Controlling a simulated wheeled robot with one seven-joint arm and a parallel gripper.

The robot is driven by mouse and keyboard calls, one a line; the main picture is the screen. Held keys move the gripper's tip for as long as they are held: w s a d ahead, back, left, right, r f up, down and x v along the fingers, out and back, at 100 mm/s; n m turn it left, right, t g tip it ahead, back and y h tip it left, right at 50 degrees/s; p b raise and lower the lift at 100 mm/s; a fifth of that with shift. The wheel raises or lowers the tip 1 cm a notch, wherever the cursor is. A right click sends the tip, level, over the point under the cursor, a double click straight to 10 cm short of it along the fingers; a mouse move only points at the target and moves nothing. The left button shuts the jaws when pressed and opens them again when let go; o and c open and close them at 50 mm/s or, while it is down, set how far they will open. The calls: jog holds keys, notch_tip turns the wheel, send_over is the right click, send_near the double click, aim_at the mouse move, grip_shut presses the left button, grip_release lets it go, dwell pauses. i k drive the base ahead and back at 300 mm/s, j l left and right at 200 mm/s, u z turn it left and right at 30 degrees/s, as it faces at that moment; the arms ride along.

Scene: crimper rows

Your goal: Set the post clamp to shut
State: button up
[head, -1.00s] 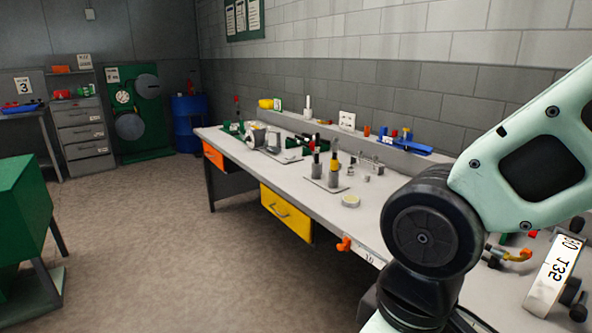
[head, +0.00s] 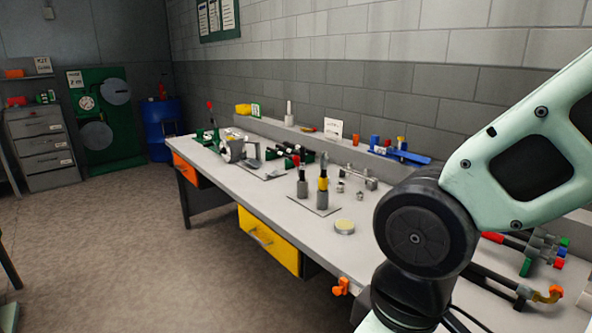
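I cannot tell for sure which thing is the post clamp. Two grey posts with black and yellow upper parts (head: 322,192) stand upright on a thin plate on the workbench (head: 263,211). An orange fitting (head: 341,287) sits at the bench's front edge. A grey metal device (head: 232,150) stands farther back on the bench. My arm fills the right side of the head view and hides part of the bench. My gripper is not in view.
A yellow drawer (head: 268,241) and an orange drawer (head: 186,170) are under the bench. A blue barrel (head: 162,128) stands at the back. The floor left of the bench is clear.

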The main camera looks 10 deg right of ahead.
aim_at(296, 158)
jog(key=i+j+z, duration=0.15)
jog(key=i+j, duration=0.75)
jog(key=i+j+z, duration=0.1)
jog(key=i+j, duration=0.75)
jog(key=j, duration=0.15)
